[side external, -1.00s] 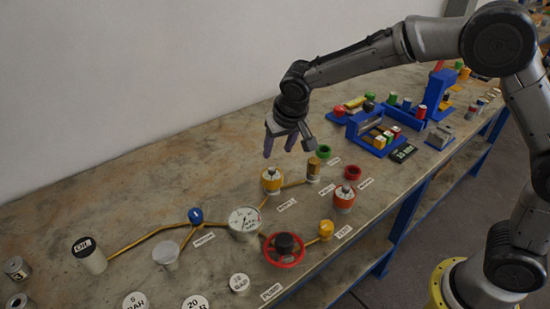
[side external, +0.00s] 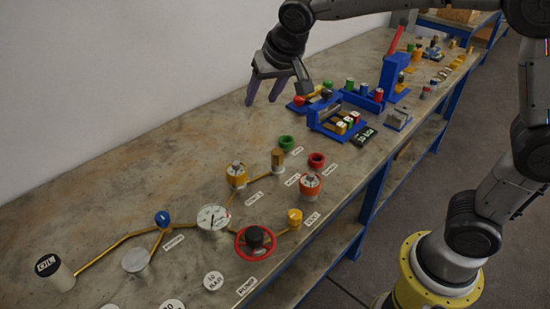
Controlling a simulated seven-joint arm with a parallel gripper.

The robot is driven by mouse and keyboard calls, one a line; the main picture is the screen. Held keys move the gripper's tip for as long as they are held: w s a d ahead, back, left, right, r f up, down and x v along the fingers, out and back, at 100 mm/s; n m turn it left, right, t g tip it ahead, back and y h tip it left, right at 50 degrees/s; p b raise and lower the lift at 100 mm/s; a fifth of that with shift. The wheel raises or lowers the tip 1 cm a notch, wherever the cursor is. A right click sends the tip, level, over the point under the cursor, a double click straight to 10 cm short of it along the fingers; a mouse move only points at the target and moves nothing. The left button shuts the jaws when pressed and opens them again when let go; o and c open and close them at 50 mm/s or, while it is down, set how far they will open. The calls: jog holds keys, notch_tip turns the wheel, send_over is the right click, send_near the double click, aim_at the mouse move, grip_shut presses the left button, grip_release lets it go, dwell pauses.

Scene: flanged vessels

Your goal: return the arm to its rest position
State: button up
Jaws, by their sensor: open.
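My gripper (side external: 264,90) is in the upper middle of the side external view. Its two purple-grey fingers hang down, spread apart with nothing between them. It is held above the bench (side external: 130,195), over the back part behind the green ring (side external: 286,142). It touches none of the fittings.
A blue rack (side external: 338,120) with coloured caps stands right of my gripper. The bench's back left is clear.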

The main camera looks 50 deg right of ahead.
jog(key=s+d+r+t, duration=0.1)
jog(key=s+d+r, duration=0.2)
jog(key=s, duration=0.6)
jog(key=s+d+r, duration=0.2)
jog(key=s+d, duration=0.2)
jog(key=s, duration=0.5)
jog(key=s+a+f+n+g+y, duration=0.1)
jog(key=s+f+n, duration=0.3)
jog(key=s+f, duration=0.3)
jog(key=s, duration=0.3)
jog(key=shift+s+f, duration=0.15)
jog(key=shift+s, duration=0.15)
dwell(1.6)
